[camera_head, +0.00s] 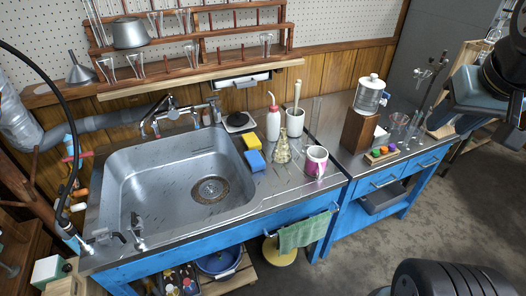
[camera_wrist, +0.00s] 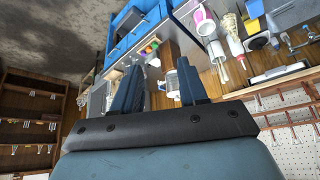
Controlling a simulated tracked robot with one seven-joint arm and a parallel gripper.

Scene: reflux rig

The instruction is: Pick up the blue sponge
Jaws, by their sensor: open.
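The blue sponge (camera_head: 255,160) lies on the metal counter just right of the sink in the head view. A yellow sponge (camera_head: 251,142) lies directly behind it, close to it or touching. My gripper (camera_wrist: 160,88) is open, with nothing between its two fingers in the wrist view. In the head view my gripper (camera_head: 468,100) hangs at the right edge, far to the right of the blue sponge.
A sink (camera_head: 190,188) lies left of the sponges. A wooden block (camera_head: 357,131) stands farther right. A shelf (camera_head: 190,80) overhangs the back.

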